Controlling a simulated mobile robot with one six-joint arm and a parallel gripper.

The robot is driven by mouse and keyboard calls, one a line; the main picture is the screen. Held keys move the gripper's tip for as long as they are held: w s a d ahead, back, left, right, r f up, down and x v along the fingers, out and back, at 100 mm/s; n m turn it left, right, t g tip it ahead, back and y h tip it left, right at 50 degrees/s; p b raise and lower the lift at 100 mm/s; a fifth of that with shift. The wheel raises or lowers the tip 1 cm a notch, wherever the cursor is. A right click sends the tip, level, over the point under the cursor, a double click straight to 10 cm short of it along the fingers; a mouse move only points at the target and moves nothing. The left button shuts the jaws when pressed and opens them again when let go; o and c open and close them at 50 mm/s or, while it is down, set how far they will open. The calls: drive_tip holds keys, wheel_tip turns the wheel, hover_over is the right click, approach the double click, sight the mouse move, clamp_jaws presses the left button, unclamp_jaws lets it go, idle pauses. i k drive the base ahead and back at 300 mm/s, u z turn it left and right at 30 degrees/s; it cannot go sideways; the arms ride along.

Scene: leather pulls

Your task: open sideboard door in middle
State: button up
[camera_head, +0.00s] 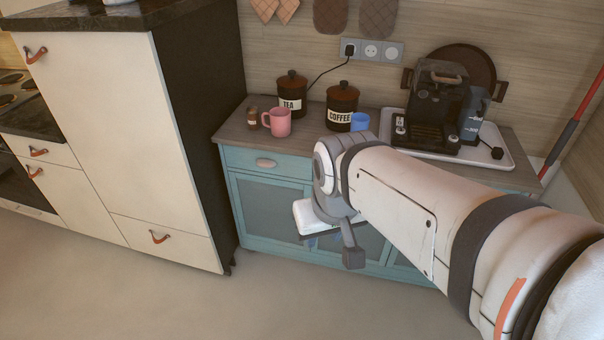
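The teal sideboard (241,159) stands against the back wall with a brown wooden top. My gripper (331,250) is in front of the sideboard, around the border of the left and middle doors. Its fingers are partly hidden and small, so I cannot tell whether they are open or touching the door.
On the sideboard top are a pink mug (279,122), a tea canister (291,95), a coffee canister (342,106), a blue mug (360,122) and a coffee machine (437,108) on a white tray (506,150). A tall white cabinet (110,120) stands left. The floor (270,295) in front is clear.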

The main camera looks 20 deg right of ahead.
sight(376, 247)
drive_tip(key=z, duration=0.4)
drive_tip(key=i, duration=1)
